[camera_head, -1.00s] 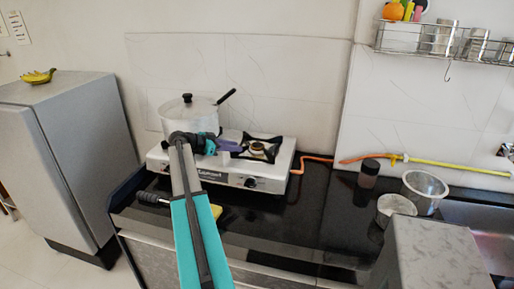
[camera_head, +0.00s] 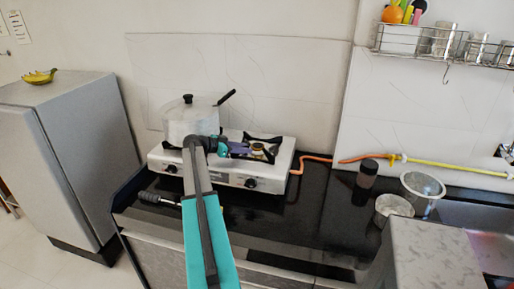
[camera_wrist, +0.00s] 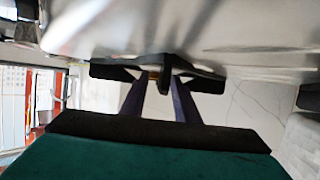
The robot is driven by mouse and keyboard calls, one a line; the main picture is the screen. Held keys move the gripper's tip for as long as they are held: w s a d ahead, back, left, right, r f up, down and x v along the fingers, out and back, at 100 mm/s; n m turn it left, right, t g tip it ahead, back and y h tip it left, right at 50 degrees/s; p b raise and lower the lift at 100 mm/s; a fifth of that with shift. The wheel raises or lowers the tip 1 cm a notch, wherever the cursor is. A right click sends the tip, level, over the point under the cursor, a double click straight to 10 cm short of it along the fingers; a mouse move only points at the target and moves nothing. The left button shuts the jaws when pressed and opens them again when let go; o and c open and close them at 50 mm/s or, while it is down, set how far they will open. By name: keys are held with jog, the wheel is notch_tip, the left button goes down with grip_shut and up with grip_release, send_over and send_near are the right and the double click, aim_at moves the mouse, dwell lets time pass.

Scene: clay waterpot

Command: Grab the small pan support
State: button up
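The black pan support (camera_head: 270,154) sits over the right burner of the white gas stove (camera_head: 284,165). My gripper (camera_head: 247,149) is at its left side, low over the stove, with dark purple fingers. In the wrist view my gripper (camera_wrist: 160,80) has a gap between its fingers and looks open. The pan support (camera_wrist: 205,83) is straight ahead there, with one prong lined up near the fingertips. I cannot tell whether the fingers touch it.
A silver pot (camera_head: 181,120) with a black-handled lid stands on the left burner, close to my arm. An orange hose (camera_head: 315,158) runs right from the stove. A dark jar (camera_head: 367,174) and metal bowls (camera_head: 423,188) stand right.

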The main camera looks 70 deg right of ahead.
dwell(0.3)
grip_shut()
jog(key=shift+r, duration=0.1)
dwell(1.2)
